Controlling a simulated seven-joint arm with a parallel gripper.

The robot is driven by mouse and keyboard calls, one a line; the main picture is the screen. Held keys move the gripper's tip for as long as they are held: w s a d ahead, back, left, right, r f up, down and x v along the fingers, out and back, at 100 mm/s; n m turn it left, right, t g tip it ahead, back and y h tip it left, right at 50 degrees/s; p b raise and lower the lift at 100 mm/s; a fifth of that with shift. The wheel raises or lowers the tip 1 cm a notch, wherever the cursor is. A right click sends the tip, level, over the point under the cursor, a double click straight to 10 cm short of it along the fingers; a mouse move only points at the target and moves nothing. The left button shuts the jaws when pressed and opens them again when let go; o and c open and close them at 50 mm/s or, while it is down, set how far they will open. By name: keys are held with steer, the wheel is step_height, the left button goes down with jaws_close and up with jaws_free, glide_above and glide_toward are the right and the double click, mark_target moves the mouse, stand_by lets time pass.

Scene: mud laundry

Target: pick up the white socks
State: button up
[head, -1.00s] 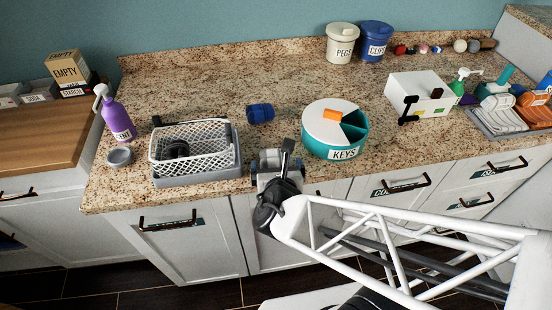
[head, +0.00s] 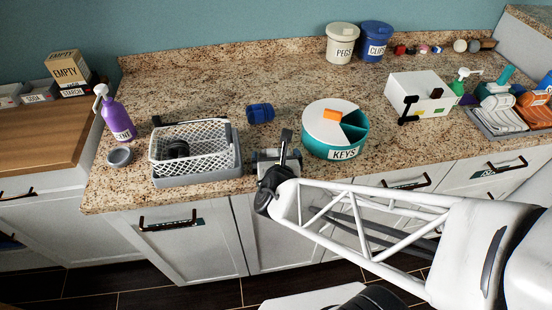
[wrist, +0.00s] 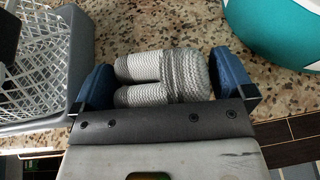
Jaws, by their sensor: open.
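The white socks (wrist: 165,72) are a ribbed, whitish-grey rolled pair on the speckled counter, in the upper middle of the wrist view. My gripper (wrist: 166,82) is open, with one blue fingertip on each side of the socks. The right fingertip is close to them; a small gap shows at the left one. I cannot tell whether either touches. In the head view my gripper (head: 279,156) is low at the counter's front edge, between the white basket and the teal keys tub, and mostly hides the socks.
The white mesh basket (head: 215,143) in its grey tray is close on the left. The teal keys tub (head: 318,143) is close on the right. A blue rolled item (head: 260,113) lies behind. The granite counter (head: 230,75) is clear farther back.

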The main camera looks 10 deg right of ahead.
mark_target(276, 153)
steer(key=shift+c, duration=0.5)
steer(key=c, duration=0.5)
steer(key=shift+r, duration=0.15)
steer(key=shift+c, duration=0.2)
steer(key=shift+r, duration=1.6)
steer(key=s+d+r, duration=0.1)
steer(key=s+d, duration=0.2)
steer(key=s, duration=1.2)
steer(key=shift+s+r, duration=0.2)
steer(key=shift+r, duration=0.1)
steer(key=shift+s, duration=0.15)
